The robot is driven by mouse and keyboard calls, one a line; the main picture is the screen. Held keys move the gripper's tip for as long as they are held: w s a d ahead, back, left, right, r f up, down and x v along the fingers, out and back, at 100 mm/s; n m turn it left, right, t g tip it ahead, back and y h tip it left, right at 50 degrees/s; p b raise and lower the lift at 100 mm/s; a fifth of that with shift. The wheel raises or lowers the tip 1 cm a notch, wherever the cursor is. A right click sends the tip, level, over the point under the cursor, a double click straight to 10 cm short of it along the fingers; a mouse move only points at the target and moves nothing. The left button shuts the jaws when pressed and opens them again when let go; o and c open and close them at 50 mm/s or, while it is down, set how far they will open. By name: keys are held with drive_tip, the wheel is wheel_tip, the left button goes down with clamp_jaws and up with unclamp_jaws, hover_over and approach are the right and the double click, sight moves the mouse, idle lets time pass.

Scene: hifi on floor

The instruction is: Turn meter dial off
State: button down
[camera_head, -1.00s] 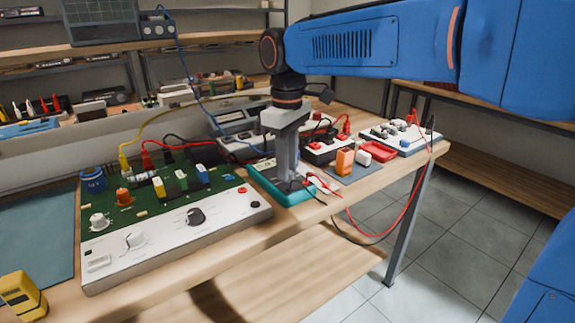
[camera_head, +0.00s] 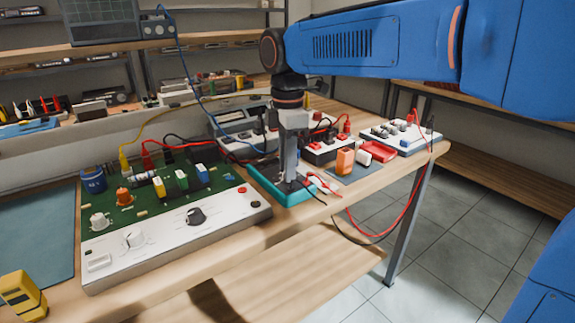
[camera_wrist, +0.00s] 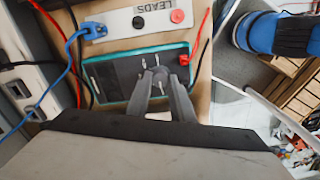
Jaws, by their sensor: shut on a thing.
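The meter (camera_head: 268,184) is a teal-cased unit with a dark face, lying near the front edge of the bench. It also shows in the wrist view (camera_wrist: 120,72). My gripper (camera_head: 287,178) points straight down onto the meter's face. In the wrist view my gripper (camera_wrist: 162,75) has its fingertips close together on the face, shut on the meter dial. The dial is mostly hidden between the fingers, so its pointer setting cannot be read.
A green circuit board unit with a white control panel (camera_head: 170,240) stands left of the meter. Red and black leads (camera_head: 345,205) hang over the front edge. A yellow device (camera_head: 20,295) lies at near left.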

drive_tip(key=shift+n, duration=0.7)
drive_tip(key=c, duration=1.6)
unclamp_jaws()
drive_tip(key=shift+o, duration=0.2)
wheel_tip(320, 180, up, 17)
drive_tip(key=shift+r, duration=0.2)
drive_tip(key=shift+d, duration=0.1)
